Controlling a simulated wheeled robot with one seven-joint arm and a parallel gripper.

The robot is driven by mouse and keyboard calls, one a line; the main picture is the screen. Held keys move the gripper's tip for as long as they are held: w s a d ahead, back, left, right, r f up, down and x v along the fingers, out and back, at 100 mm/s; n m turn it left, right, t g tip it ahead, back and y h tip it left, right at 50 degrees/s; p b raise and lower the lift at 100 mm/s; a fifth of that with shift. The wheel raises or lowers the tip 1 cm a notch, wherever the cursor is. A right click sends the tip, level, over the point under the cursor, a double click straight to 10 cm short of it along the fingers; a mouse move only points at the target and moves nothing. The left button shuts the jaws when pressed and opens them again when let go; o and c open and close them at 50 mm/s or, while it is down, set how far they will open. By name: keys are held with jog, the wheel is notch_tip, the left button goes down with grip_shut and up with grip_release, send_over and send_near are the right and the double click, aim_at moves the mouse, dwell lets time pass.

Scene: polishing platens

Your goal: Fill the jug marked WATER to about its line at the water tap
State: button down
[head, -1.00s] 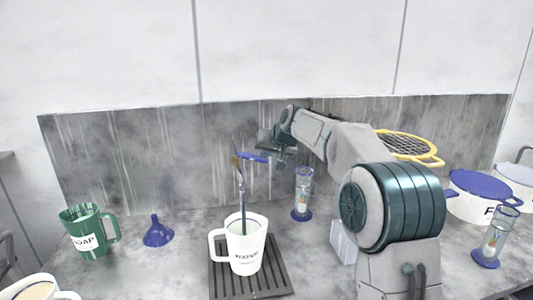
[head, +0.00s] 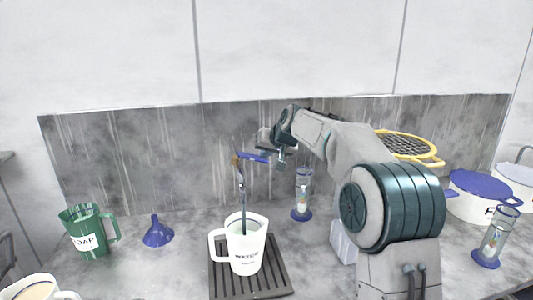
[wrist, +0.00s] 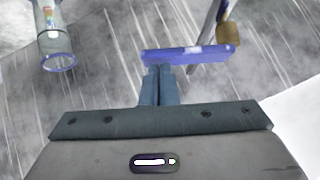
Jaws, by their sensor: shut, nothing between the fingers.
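The white jug marked WATER (head: 246,250) stands upright on a dark slatted drip tray (head: 222,280), its handle to the left. The water tap (head: 241,185) rises above it, with a blue lever (head: 252,157) at its top. A thin dark column runs from the tap into the jug's mouth; I cannot tell whether it is water. The jug's line and fill level are not readable. My gripper (head: 276,160) is shut and empty at the lever's free end. In the wrist view its fingertips (wrist: 158,68) meet the edge of the blue lever (wrist: 188,54); touching or just short is unclear.
A green SOAP jug (head: 88,232) and a blue funnel (head: 158,232) stand left. A blue-based glass cylinder (head: 302,195) stands behind the tray, another (head: 493,240) at right. A blue-lidded white pot (head: 480,195) and yellow-rimmed mesh (head: 405,147) are right. Counter between funnel and tray is clear.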

dwell(0.3)
jog(key=shift+r+p, duration=0.7)
jog(key=shift+r, duration=0.05)
jog(key=s+d+r, duration=0.3)
jog(key=s+r, duration=0.3)
jog(key=r, duration=0.5)
jog(key=shift+s+d+p, duration=0.15)
jog(key=shift+s+p, duration=0.1)
jog(key=shift+p, duration=0.1)
dwell(0.7)
